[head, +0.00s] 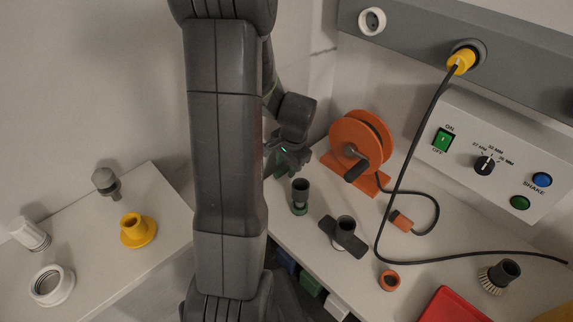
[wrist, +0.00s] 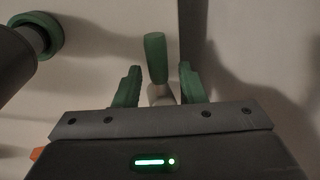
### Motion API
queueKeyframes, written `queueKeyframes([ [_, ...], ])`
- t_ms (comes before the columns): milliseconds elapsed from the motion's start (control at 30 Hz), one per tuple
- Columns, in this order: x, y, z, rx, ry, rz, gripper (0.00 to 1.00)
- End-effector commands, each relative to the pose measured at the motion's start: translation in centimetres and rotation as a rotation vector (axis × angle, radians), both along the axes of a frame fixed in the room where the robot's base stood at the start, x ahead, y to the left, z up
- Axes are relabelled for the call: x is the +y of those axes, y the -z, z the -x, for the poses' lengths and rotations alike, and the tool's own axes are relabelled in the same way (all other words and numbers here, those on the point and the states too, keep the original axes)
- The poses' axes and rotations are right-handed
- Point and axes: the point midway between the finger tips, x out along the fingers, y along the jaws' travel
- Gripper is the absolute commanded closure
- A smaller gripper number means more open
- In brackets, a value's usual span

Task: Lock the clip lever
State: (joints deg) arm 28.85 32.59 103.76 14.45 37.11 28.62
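The clip lever (wrist: 155,58) shows in the wrist view as an upright green rounded handle on a pale grey base. My gripper (wrist: 159,86) has its two green fingers apart, one on each side of the lever's lower part. Gaps show between the lever and both fingers. In the head view, my gripper (head: 288,158) is low over the bench, left of the orange reel. I cannot make out the lever there; the gripper seems to hide it.
A dark cylinder with a green ring (head: 300,197) stands close in front of my gripper. The orange cable reel (head: 361,145) stands to its right. A dark winged piece (head: 344,236), an orange ring (head: 389,280) and a black cable (head: 432,261) lie further right.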

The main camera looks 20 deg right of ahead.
Motion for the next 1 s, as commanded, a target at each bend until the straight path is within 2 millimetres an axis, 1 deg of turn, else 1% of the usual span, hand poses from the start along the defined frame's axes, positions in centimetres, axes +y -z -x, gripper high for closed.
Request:
queueKeyframes([
  [300,0.0,0.0,0.1,0.002,-0.002,-0.001,0.56],
  [367,0.0,-0.3,0.1,0.001,-0.002,0.000,0.56],
  [467,-0.1,-1.2,0.2,0.000,-0.002,0.000,0.56],
  [567,-0.2,-2.9,0.5,-0.001,-0.001,0.001,0.56],
  [900,-0.8,-10.2,1.9,-0.003,0.000,0.002,0.56],
  [1000,-0.9,-11.8,2.2,-0.001,-0.001,0.001,0.56],
])
